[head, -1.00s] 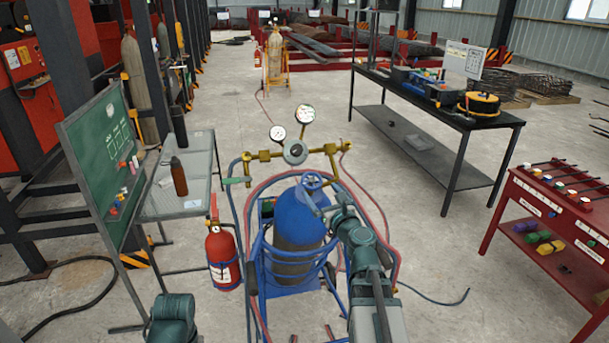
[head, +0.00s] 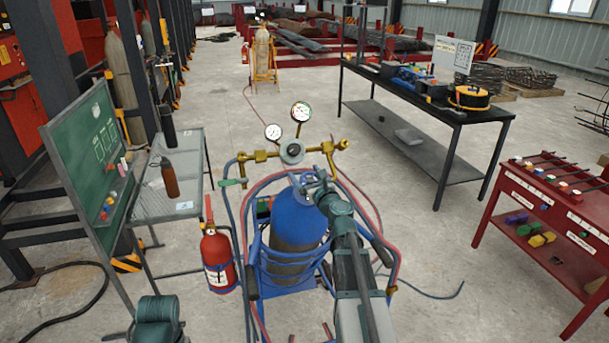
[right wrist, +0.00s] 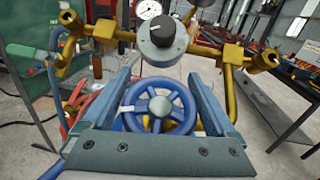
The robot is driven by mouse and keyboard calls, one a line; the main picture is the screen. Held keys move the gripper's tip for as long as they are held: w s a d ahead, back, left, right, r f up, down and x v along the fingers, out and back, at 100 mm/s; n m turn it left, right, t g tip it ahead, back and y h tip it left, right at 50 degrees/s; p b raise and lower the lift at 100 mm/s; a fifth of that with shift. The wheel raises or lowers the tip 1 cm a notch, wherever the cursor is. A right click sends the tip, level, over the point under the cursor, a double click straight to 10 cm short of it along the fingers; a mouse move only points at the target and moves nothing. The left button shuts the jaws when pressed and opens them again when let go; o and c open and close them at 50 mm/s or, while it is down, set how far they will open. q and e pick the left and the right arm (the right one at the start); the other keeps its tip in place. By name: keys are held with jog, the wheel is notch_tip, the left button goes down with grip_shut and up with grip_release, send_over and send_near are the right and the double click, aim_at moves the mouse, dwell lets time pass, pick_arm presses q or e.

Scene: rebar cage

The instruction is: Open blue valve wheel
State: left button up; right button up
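The blue valve wheel (right wrist: 160,106) has spokes and a grey hub. It faces the right wrist camera, between the two fingers of my right gripper (right wrist: 163,72). The fingers are wide apart, one on each side of the wheel; I cannot tell if they touch its rim. In the head view my right gripper (head: 316,183) is at the top of the blue gas cylinder (head: 297,222) and hides much of the wheel.
Hoses loop around the cylinder cart. A fire extinguisher (head: 218,260) stands left, a red rack (head: 560,205) right. Floor between cart and black table (head: 440,110) is mostly clear.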

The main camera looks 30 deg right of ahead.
aim_at(306, 181)
jog(key=c, duration=0.9)
jog(key=shift+c, duration=0.2)
jog(key=shift+n+y, duration=0.4)
jog(key=shift+n, duration=0.1)
jog(key=n+y, duration=0.2)
jog(key=y, duration=0.1)
jog(key=n+g+y+p, duration=0.1)
jog(key=n, duration=0.1)
jog(key=shift+w+a, duration=0.1)
jog(key=shift+a, duration=0.25)
jog(key=n+g+y, duration=0.1)
jog(key=n+y, duration=0.1)
jog(key=a+n+g+y+p, duration=0.1)
jog(key=n+y, duration=0.1)
jog(key=shift+n+p, duration=0.3)
jog(key=n+g+y+p, duration=0.1)
jog(key=n+g+y, duration=0.1)
jog(key=n+g, duration=0.1)
jog(key=s+a+n+g+y+p, duration=0.1)
jog(key=n, duration=0.1)
jog(key=shift+f+g+y+p, duration=0.3)
jog(key=shift+f+y, duration=0.05)
jog(key=shift+y, duration=0.05)
jog(key=shift+s+a+f+n+g+y+p, duration=0.15)
jog(key=shift+n+g+p, duration=0.1)
jog(key=shift+n+g, duration=0.25)
jog(key=shift+s+a+f+n+g+y+p, duration=0.1)
jog(key=shift+s+n+g+y+p, duration=0.1)
jog(key=shift+n+g, duration=0.3)
jog(key=shift+n, duration=0.3)
